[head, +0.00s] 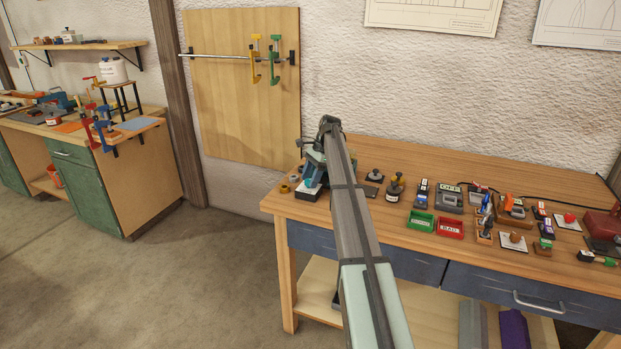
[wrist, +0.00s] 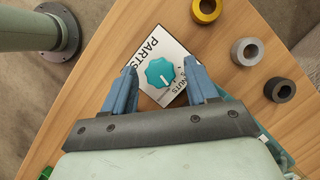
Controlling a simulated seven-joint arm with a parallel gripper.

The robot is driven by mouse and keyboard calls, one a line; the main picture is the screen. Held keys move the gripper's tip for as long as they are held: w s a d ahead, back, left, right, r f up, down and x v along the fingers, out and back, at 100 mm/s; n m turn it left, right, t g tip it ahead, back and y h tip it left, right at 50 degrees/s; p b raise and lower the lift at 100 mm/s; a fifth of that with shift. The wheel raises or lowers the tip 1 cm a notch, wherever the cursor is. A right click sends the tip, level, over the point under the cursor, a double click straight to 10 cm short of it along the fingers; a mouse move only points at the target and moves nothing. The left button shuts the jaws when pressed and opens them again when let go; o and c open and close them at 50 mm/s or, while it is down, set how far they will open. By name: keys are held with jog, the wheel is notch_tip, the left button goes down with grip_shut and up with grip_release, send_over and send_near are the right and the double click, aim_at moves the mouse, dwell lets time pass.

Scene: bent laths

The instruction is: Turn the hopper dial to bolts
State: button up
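The hopper dial is a teal scalloped knob (wrist: 160,73) on a white plate (wrist: 172,44) lettered "PARTS" and "NUTS" in the wrist view. A small white mark shows on the knob, but I cannot tell for sure which way it points. A "bolts" label is not visible; part of the plate is hidden by my fingers. My gripper (wrist: 161,68) is open, with one blue finger on each side of the knob and visible gaps between. In the head view the white plate (head: 308,194) is at the bench's left end, partly under my gripper.
A yellow ring (wrist: 206,10), a grey ring (wrist: 247,51) and a black ring (wrist: 279,90) stand close by on the wooden bench (wrist: 125,35). Green (head: 421,222) and red (head: 450,228) trays and several small devices fill the bench to the right. The bench's left edge is near.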

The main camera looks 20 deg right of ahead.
jog(key=v, duration=1.3)
jog(key=shift+d+r, duration=0.2)
jog(key=shift+r, duration=0.2)
jog(key=h, duration=0.4)
send_over(309, 180)
notch_tip(309, 180, down, 13)
jog(key=shift+s+r, duration=0.1)
dwell(0.8)
jog(key=c, duration=1)
